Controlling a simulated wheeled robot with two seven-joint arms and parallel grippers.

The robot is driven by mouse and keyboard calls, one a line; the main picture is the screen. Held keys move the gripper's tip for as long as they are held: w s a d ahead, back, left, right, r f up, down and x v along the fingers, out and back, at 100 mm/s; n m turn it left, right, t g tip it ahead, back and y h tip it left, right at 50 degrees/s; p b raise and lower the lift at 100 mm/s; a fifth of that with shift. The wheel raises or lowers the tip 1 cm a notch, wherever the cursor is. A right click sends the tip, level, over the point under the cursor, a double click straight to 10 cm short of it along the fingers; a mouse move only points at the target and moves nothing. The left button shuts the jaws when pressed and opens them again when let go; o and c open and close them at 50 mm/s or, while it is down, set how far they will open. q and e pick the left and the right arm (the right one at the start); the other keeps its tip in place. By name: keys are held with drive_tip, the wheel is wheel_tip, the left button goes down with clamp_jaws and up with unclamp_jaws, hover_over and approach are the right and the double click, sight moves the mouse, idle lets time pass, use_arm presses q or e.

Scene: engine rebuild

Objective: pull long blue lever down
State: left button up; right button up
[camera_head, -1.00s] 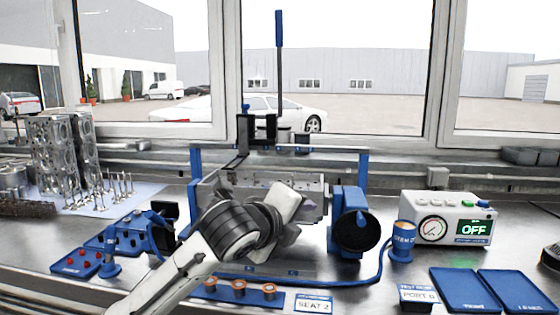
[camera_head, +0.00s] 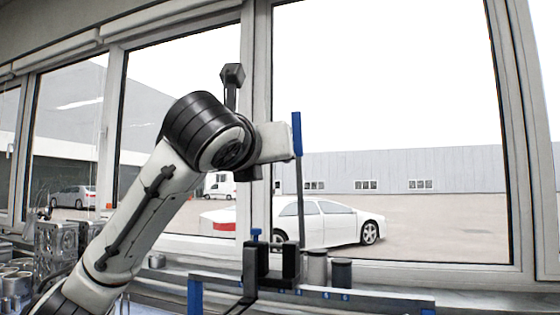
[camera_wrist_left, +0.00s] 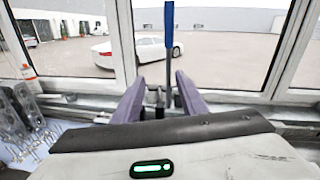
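The long lever has a blue handle (camera_head: 297,133) on a thin dark rod and stands upright above a black clamp-like mount (camera_head: 270,264). My left arm is raised, and its hand is beside the handle in the head view; the fingers are not clear there. In the left wrist view, my left gripper (camera_wrist_left: 159,80) is open, its two purple fingers spread apart. The blue handle (camera_wrist_left: 169,24) and rod appear in line with the gap, farther ahead; contact cannot be told. My right gripper is out of view.
A blue frame (camera_head: 194,297) stands below the mount. Metal engine parts (camera_head: 57,248) are at the lower left. The window behind the lever has a vertical post (camera_head: 256,70). The space right of the lever is clear.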

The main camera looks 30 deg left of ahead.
use_arm(q)
drive_tip(key=p+x, duration=0.1)
drive_tip(key=x, duration=0.6)
drive_tip(key=shift+w, duration=0.1)
clamp_jaws()
idle(1.1)
unclamp_jaws()
drive_tip(key=b+v, duration=0.1)
drive_tip(key=v, duration=0.9)
drive_tip(key=shift+b, duration=0.4)
